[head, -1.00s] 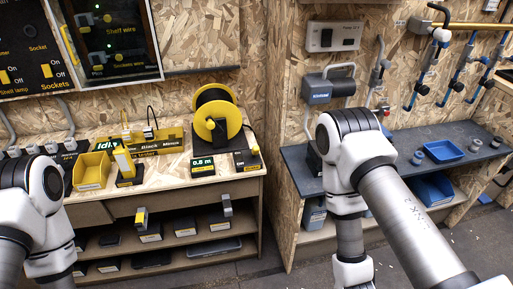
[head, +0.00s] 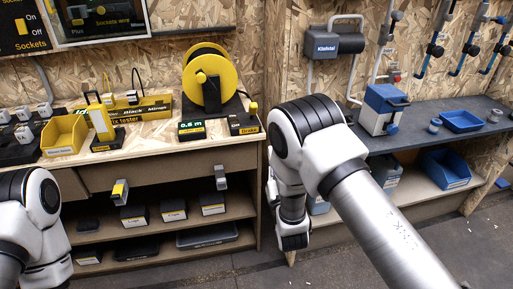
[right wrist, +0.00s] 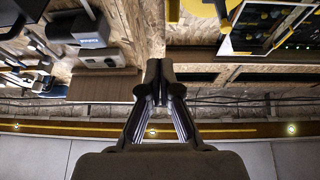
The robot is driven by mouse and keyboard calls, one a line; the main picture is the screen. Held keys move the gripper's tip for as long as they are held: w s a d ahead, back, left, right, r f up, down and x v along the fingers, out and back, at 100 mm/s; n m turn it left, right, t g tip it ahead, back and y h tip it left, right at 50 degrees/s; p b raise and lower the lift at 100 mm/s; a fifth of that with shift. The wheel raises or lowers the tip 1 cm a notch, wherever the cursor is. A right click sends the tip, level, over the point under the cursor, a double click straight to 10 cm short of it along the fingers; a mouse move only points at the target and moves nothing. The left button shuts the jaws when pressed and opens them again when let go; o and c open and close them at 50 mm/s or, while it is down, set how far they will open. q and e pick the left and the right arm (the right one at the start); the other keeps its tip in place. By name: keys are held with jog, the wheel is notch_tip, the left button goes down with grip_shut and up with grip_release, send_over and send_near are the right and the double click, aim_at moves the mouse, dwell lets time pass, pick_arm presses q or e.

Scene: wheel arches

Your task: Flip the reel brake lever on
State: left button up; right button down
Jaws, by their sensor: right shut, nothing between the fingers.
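The brake lever (head: 253,108) has a yellow tip and stands on a small black base labelled Brake (head: 243,124), at the right end of the bench in the head view. It seems to stand about upright; I cannot tell its on or off position. The yellow cable reel (head: 207,80) stands just behind and to its left. My right gripper (right wrist: 160,65) is shut and empty in the right wrist view. In the head view my right arm hangs down at the right bench's near end, below and right of the lever, apart from it. My left gripper is out of view.
A yellow bin (head: 65,137) and a yellow tester (head: 101,120) stand left on the wooden bench (head: 150,140). A dark bench (head: 425,137) at right holds a blue-white box (head: 379,110) and a blue tray (head: 461,121). Floor between the benches is partly free.

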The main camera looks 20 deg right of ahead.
pick_arm(q)
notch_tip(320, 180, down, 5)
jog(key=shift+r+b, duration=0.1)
jog(key=shift+b, duration=1.05)
pick_arm(e)
jog(key=shift+w+a+f+t+y, duration=0.2)
jog(key=shift+a+f, duration=0.25)
jog(key=shift+f, duration=0.15)
jog(key=shift+w+a+f+t+y, duration=0.1)
jog(key=shift+a+f+y, duration=0.1)
jog(key=shift+a+f, duration=0.3)
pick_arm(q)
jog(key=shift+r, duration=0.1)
pick_arm(e)
jog(key=shift+d, duration=0.1)
jog(key=p, duration=0.4)
send_near(255, 110)
jog(key=b+x, duration=0.1)
jog(key=x, duration=0.6)
jog(key=shift+w+r, duration=0.1)
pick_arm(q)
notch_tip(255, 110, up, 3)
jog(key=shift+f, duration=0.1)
